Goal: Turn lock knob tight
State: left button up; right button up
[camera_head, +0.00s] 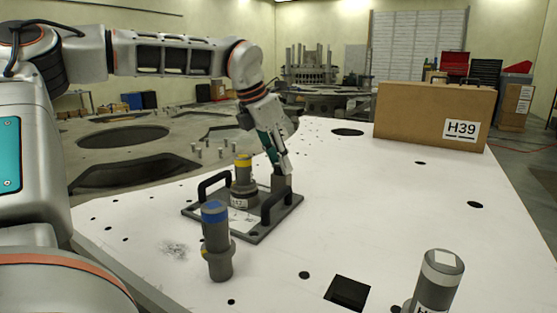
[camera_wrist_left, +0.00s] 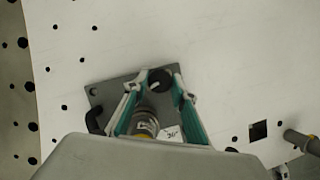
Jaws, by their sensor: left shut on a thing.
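A dark grey square plate (camera_head: 258,236) with two black handles lies on the white tabletop in the head view. A yellow-banded cylinder (camera_head: 243,172) stands upright on it. The grey lock knob (camera_head: 281,184) is at the plate's far right side, partly hidden by the fingers. My left gripper (camera_head: 281,168) comes down from above and is shut on the knob. In the left wrist view the plate (camera_wrist_left: 104,92) lies under the fingers (camera_wrist_left: 161,82), with a dark round top, likely the knob (camera_wrist_left: 158,76), between the fingertips. My right gripper is not in view.
A blue-topped cylinder (camera_head: 217,243) stands in front of the plate. A grey cylinder (camera_head: 437,281) is at the front right, beside a square hole (camera_head: 347,292). A cardboard box (camera_head: 433,116) marked H39 stands at the back right. The tabletop's middle right is mostly clear.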

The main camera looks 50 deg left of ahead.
pick_arm(q)
jog(key=shift+a+m+h, duration=0.15)
jog(key=shift+m+h, duration=0.55)
jog(key=shift+m, duration=1.2)
jog(key=shift+g, duration=0.3)
jog(key=o, duration=1.1)
jog(key=v, duration=1.2)
jog(key=shift+a, duration=0.1)
